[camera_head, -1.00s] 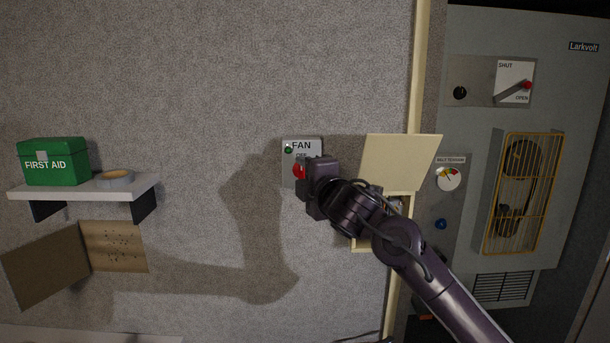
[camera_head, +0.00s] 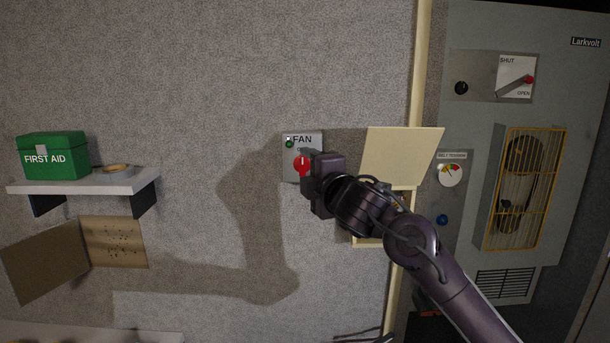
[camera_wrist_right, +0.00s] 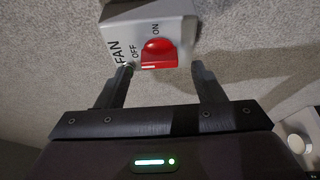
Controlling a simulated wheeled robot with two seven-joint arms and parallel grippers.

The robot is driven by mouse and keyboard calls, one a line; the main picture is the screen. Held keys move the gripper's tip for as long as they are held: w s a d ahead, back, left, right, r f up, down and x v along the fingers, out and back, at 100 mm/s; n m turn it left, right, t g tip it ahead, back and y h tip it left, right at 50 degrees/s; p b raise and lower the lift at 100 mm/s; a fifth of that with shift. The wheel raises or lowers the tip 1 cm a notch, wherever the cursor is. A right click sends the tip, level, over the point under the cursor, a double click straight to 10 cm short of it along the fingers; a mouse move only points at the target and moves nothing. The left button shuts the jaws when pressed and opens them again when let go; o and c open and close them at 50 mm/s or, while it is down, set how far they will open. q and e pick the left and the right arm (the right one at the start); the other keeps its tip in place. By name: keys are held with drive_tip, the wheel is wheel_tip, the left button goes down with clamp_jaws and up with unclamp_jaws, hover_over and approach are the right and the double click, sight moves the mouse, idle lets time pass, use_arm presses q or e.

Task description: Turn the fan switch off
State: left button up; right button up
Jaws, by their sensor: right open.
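The fan switch is a light grey box (camera_head: 290,160) on the wall, labelled FAN, with a small green lamp (camera_head: 289,144) and a red knob (camera_head: 302,163). In the right wrist view the red knob (camera_wrist_right: 160,54) lies ahead of and between the fingers. Its white mark points to the side of the box where OFF is printed; ON is printed at another side. My right gripper (camera_head: 310,175) is open beside the knob, and it also shows in the right wrist view (camera_wrist_right: 160,72). Contact cannot be told. My left gripper is out of view.
A cream panel (camera_head: 398,155) stands out right of the switch, close behind my arm. Further right is a grey cabinet (camera_head: 470,30) with a lever (camera_head: 515,85), gauge and caged fan. A shelf (camera_head: 90,187) with a first aid box is at left. Bare wall lies between.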

drive_tip(key=b+v, duration=0.1)
drive_tip(key=v, duration=0.4)
drive_tip(key=shift+s+d+b, duration=0.15)
drive_tip(key=shift+s+b, duration=0.15)
drive_tip(key=shift+s, duration=0.05)
